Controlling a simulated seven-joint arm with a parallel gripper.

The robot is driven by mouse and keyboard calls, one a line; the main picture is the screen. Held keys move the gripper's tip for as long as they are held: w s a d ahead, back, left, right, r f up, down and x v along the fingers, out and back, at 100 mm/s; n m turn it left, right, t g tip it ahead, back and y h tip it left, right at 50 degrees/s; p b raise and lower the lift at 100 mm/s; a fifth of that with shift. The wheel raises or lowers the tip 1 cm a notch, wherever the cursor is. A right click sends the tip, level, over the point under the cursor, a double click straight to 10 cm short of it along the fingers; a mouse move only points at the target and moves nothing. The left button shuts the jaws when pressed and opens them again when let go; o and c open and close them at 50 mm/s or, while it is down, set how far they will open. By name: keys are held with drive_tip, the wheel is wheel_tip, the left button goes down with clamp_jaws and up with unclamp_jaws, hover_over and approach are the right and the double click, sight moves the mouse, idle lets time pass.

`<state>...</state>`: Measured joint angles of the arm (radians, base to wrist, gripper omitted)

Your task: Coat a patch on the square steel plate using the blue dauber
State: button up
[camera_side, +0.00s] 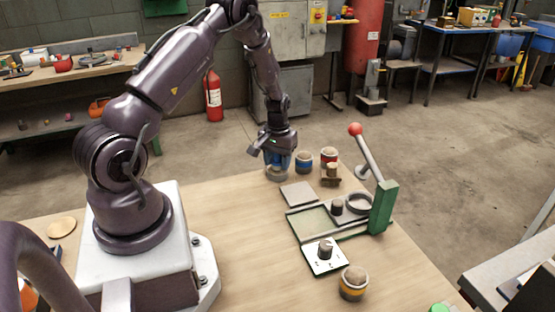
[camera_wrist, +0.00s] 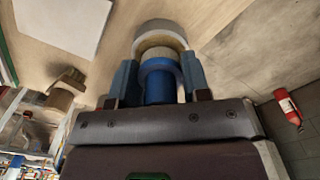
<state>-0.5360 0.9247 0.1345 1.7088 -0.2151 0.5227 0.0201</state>
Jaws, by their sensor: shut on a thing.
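My gripper (camera_side: 277,157) is shut on the blue dauber, which points down; its blue body (camera_wrist: 160,80) shows between the fingers in the wrist view. Its pale tan head (camera_wrist: 159,53) is at the mouth of a round, pale dish (camera_wrist: 160,28), which also shows under my gripper in the side view (camera_side: 277,174). I cannot tell whether the head touches the inside of the dish. The square steel plate (camera_side: 298,194) lies flat on the table, just right and in front of the dish. It also shows at the upper left of the wrist view (camera_wrist: 62,22), with its visible surface bare.
Blue-banded (camera_side: 304,162) and red-banded (camera_side: 329,157) pots stand right of my gripper, with a small wooden piece (camera_side: 331,177) nearby. A green fixture (camera_side: 383,206) with a red-knobbed lever, a white plate with a knob (camera_side: 322,262) and a yellow-banded pot (camera_side: 353,283) stand nearer the front.

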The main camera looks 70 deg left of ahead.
drive_tip(key=shift+f, duration=0.5)
idle(1.1)
drive_tip(key=shift+r, duration=3.55)
